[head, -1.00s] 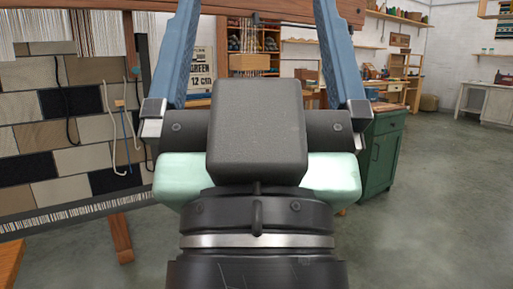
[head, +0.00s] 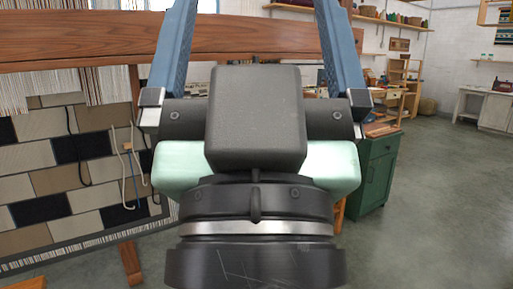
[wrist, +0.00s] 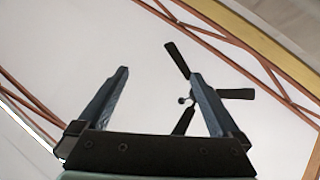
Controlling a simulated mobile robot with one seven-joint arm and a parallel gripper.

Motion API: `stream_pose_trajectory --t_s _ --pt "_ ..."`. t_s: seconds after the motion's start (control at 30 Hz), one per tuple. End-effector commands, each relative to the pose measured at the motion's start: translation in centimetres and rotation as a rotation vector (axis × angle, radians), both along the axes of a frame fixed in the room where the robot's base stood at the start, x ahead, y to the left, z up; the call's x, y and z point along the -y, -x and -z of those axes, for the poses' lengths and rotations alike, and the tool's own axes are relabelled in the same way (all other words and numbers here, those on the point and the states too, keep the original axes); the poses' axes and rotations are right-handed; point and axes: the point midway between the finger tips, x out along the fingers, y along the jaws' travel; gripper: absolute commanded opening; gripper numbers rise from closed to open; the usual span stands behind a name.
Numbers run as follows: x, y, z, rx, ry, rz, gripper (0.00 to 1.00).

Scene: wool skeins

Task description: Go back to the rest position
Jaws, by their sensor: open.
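My gripper (head: 252,20) fills the middle of the head view, its two blue fingers spread wide apart and reaching up out of the top of the picture. It also shows in the wrist view (wrist: 162,85), open, with nothing between the fingers. There the fingers stand out against the ceiling (wrist: 90,40), so the gripper points upward. The fingertips are cut off in the head view. My gripper body hides the middle of the room behind it.
A wooden loom (head: 90,50) with a patterned weaving (head: 70,165) stands close on the left. A green cabinet (head: 376,175) stands just right of my gripper. Open grey floor (head: 440,210) lies to the right. A dark ceiling fan (wrist: 235,94) shows in the wrist view.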

Motion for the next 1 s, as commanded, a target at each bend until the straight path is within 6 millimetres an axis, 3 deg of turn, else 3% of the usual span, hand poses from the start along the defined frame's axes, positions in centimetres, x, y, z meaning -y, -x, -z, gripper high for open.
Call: stream_pose_trajectory --t_s 0.03,0.3,0.5,0.6,0.73,0.83,0.93,1.0 --pt "0.0 0.0 -2.6 0.000 0.000 0.000 1.00" --pt "0.0 0.0 -9.2 0.000 0.001 -0.001 1.00" --pt "0.0 0.0 -13.5 0.000 0.000 -0.001 1.00" --pt "0.0 0.0 -14.5 0.000 0.000 -0.001 1.00" --pt "0.0 0.0 -14.6 -0.001 0.000 -0.001 1.00" --pt "-0.1 -0.8 -13.4 -0.027 -0.009 -0.012 1.00" --pt "-0.4 -3.1 -10.4 -0.109 -0.038 -0.044 1.00" --pt "-0.6 -5.6 -7.0 -0.201 -0.072 -0.077 1.00"
